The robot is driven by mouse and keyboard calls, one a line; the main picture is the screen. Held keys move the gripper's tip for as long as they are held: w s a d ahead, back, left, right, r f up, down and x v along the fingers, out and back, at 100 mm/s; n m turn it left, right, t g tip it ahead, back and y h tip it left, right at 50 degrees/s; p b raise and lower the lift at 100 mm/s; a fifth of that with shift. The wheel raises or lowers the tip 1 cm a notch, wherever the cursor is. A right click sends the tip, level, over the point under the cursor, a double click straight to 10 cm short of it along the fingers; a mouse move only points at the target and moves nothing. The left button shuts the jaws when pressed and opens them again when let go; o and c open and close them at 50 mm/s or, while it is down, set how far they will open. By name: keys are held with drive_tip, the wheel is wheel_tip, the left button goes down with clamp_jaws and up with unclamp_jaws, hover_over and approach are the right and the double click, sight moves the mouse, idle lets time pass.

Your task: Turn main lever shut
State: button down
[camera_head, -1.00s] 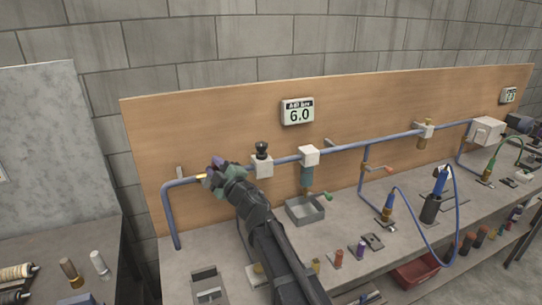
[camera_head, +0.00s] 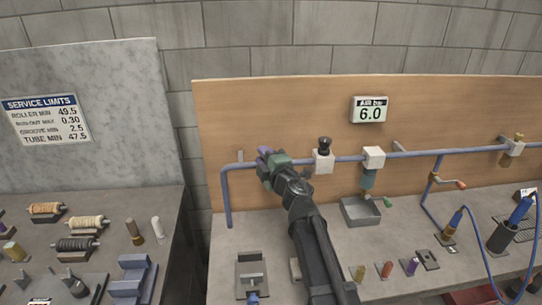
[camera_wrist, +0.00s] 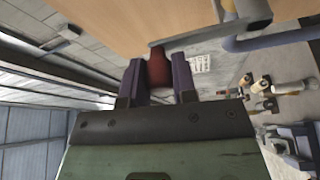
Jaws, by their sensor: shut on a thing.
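My gripper (camera_head: 266,155) is at the left end of the blue pipe (camera_head: 230,195), in front of the wooden board. In the wrist view its two purple fingers are shut on the red grip of the main lever (camera_wrist: 158,68). A grey flat arm (camera_wrist: 195,36) runs from the grip toward the upper right, to the pipe. In the head view my gripper hides the lever, so its angle to the pipe cannot be told there.
The gauge (camera_head: 370,109) on the board reads 6.0. A white block with a black knob (camera_head: 323,158) stands just right of my gripper. A grey tray (camera_head: 360,212) and small parts lie on the bench. A side bench with rollers (camera_head: 85,223) stands at left.

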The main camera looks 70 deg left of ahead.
drive_tip(key=c, duration=0.9)
unclamp_jaws()
drive_tip(key=shift+s, duration=0.1)
drive_tip(key=w+d, duration=0.1)
drive_tip(key=d, duration=0.9)
drive_tip(key=shift+w+d+f+b, duration=0.25)
drive_tip(key=shift+d+f+b, duration=0.1)
